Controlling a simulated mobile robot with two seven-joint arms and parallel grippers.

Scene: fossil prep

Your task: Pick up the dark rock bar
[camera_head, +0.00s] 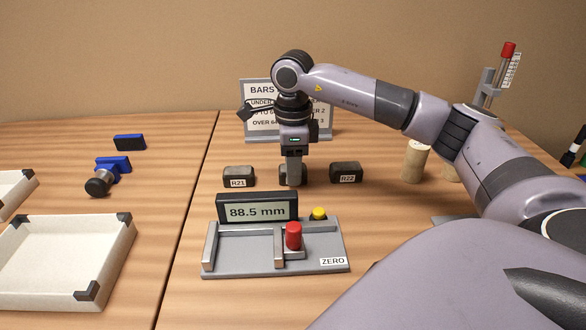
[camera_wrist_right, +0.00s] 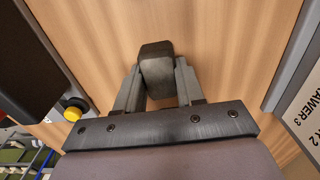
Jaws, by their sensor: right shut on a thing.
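Three dark rock bars stand in a row on the wooden table behind the measuring device. The left one is labelled R21 (camera_head: 238,173) and the right one R22 (camera_head: 346,169). The middle dark rock bar (camera_head: 300,177) is mostly hidden behind my right gripper (camera_head: 293,177), which points straight down. In the right wrist view this bar (camera_wrist_right: 156,70) sits between the two fingers of the right gripper (camera_wrist_right: 158,82), which are shut on it. The bar appears still at table level. My left gripper is in neither view.
The measuring device (camera_head: 230,265) reads 88.5 mm and stands in front of the bars. A sign (camera_head: 260,125) stands behind them. A white tray (camera_head: 122,240) and blue items (camera_head: 129,142) lie left. Pale cylinders (camera_head: 415,160) stand right, near my arm.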

